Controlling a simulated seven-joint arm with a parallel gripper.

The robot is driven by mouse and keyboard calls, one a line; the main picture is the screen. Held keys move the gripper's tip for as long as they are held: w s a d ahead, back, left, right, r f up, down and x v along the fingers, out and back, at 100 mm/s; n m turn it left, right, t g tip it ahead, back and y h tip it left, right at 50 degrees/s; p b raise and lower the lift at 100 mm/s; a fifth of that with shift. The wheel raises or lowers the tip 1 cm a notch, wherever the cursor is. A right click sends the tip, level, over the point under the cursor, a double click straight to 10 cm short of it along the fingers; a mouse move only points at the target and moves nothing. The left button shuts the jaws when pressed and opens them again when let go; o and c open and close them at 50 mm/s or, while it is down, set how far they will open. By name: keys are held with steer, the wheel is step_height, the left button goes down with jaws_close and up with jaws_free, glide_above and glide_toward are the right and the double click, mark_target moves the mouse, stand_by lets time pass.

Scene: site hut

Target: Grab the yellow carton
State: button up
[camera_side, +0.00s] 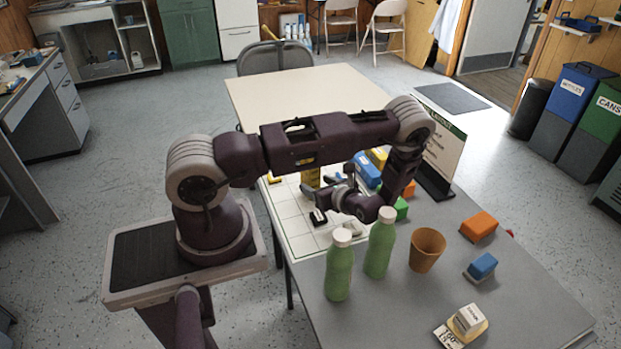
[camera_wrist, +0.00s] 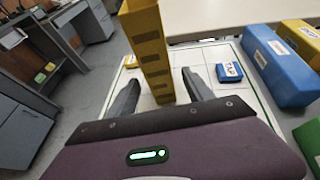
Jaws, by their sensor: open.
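The yellow carton (camera_wrist: 148,50) stands tall and narrow in the wrist view, with dark marks down one face. Its top runs out of the picture. In the side view it shows as a yellow upright shape (camera_side: 310,177) on the white gridded board, partly hidden by my arm. My gripper (camera_wrist: 159,80) is open and empty. In the wrist view the lower part of the carton appears between the two fingers, with a gap on each side. I cannot tell how deep it sits between them. In the side view my gripper (camera_side: 326,197) is low over the board, close to the carton.
Two green bottles (camera_side: 339,265) (camera_side: 380,243) and a brown cup (camera_side: 427,250) stand in front on the grey table. A blue box (camera_wrist: 277,65), another yellow box (camera_wrist: 302,40) and a small blue block (camera_wrist: 229,73) lie to the right. A sign (camera_side: 440,140) stands behind.

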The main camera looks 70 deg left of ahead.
mark_target(306, 178)
steer(key=x, duration=0.7)
steer(key=shift+a+r, duration=0.1)
steer(key=shift+a, duration=0.1)
steer(key=shift+r, duration=0.1)
jaws_close()
